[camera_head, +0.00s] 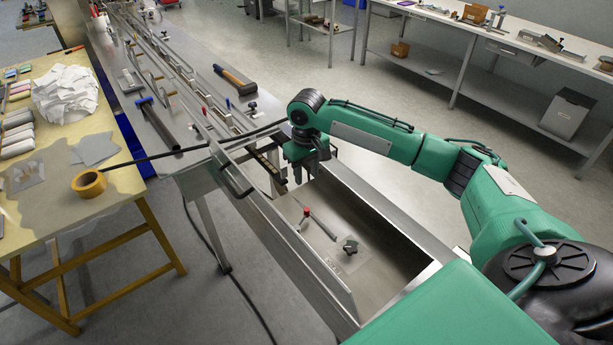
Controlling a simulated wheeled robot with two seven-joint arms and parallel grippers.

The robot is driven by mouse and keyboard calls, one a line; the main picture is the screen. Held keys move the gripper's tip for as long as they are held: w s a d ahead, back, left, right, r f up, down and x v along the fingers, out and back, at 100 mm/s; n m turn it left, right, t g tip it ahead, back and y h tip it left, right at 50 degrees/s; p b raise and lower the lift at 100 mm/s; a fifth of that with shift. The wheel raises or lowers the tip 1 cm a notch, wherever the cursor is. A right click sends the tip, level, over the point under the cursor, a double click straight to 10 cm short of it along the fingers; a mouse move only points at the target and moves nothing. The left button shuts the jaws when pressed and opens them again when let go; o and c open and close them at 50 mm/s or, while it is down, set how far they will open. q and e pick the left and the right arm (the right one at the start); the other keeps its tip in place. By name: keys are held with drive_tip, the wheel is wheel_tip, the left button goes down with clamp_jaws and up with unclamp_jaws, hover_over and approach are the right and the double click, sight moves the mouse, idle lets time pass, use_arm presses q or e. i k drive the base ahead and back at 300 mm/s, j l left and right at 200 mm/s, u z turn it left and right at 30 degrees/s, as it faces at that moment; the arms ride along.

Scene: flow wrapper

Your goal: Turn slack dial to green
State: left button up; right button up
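I cannot tell for sure that this is the slack dial, and no green mark is readable. My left gripper is not in view.
Metal rails (285,235) run along the bay's left side, and a raised wall (385,205) bounds its right. A yellow table (120,205) with an orange tape roll (89,183) stands at left. A hammer (235,80) lies on the machine's far deck. A workbench (470,60) stands behind.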

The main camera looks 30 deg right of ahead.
sight(351, 248)
drive_tip(key=k+l, duration=0.2)
drive_tip(key=l, duration=0.2)
drive_tip(key=k+l, duration=0.45)
drive_tip(key=l, duration=0.3)
drive_tip(key=k+l, duration=0.2)
drive_tip(key=l, duration=0.2)
drive_tip(key=k+l, duration=0.2)
drive_tip(key=l, duration=0.15)
drive_tip(key=k+l, duration=0.25)
drive_tip(key=l, duration=0.15)
